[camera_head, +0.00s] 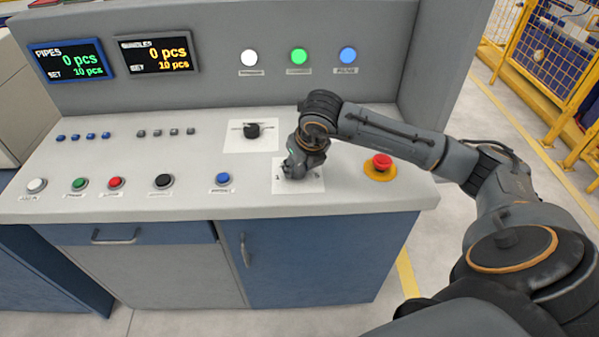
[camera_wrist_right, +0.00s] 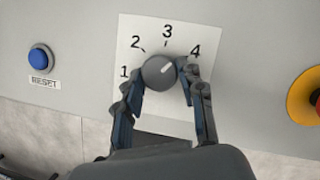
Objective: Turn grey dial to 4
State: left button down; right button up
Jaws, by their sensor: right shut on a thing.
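The grey dial (camera_wrist_right: 158,72) is a round knob on a white plate (camera_wrist_right: 132,45) marked 1 to 4, seen in the right wrist view. Its light pointer line aims up and right, between the 3 and 4 marks. My right gripper (camera_wrist_right: 162,79) is shut on the dial, with one finger on either side of it. In the head view my right gripper (camera_head: 294,170) points down over the dial plate (camera_head: 312,186) and hides the dial. My left gripper is not in view.
A red emergency button (camera_head: 382,161) on a yellow base is close to the right of the dial. A black selector knob (camera_head: 251,130) stands behind and left. A blue button (camera_head: 223,179) is to the left. Two displays (camera_head: 156,54) are on the back panel.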

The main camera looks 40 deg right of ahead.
jog(key=shift+a+m+h+b, duration=0.1)
jog(key=shift+m+h+b, duration=0.3)
jog(key=shift+m+b, duration=0.45)
jog(key=shift+m, duration=0.35)
jog(key=o, duration=1.2)
jog(key=v, duration=1.2)
jog(key=shift+w, duration=0.2)
